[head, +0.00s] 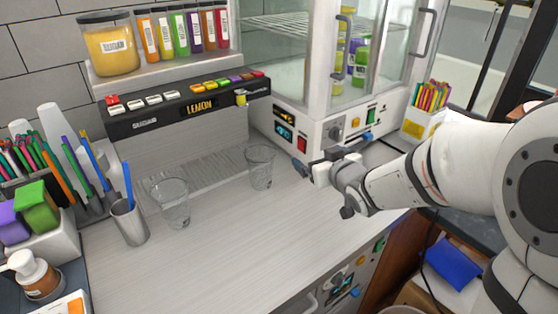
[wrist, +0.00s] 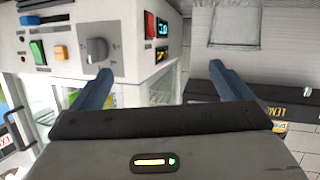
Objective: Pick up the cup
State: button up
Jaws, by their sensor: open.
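Two clear, empty-looking cups stand upright on the light counter (head: 225,240). One cup (head: 260,167) is near the middle, in front of the dispenser. The other cup (head: 174,203) is farther left and nearer the front. My gripper (head: 299,168) is just right of the middle cup, apart from it, with its fingers pointing left towards it. In the wrist view my gripper (wrist: 160,69) shows its two blue fingers spread, with nothing held between them. I cannot clearly make out a cup in the wrist view; a faint grey square outline shows at its top right.
A white glass-doored machine (head: 345,130) with knobs and buttons stands behind my gripper, close to it. A black LEMON dispenser panel (head: 190,108) runs along the back. A metal holder (head: 130,222) with blue sticks stands left of the cups. The front counter is clear.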

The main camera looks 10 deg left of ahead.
aim_at(251, 146)
jog(key=a+f+n+y, duration=0.1)
jog(key=a+y, duration=0.1)
jog(key=a, duration=0.1)
jog(key=s+a+f+n+g+y+b, duration=0.1)
jog(key=a+y, duration=0.1)
jog(key=a, duration=0.1)
jog(key=s+a+f+n+g+y, duration=0.1)
jog(key=a+y, duration=0.1)
jog(key=a, duration=0.1)
jog(key=shift+a+f+b, duration=0.15)
jog(key=shift+a+b, duration=0.2)
jog(key=shift+a, duration=0.05)
jog(key=shift+a+y, duration=0.35)
jog(key=shift+y, duration=0.05)
jog(key=p+x, duration=0.2)
jog(key=x, duration=0.5)
jog(key=shift+w+a, duration=0.1)
jog(key=shift+w, duration=0.25)
jog(key=shift+c, duration=0.5)
jog(key=c, duration=1.2)
jog(key=shift+r, duration=0.2)
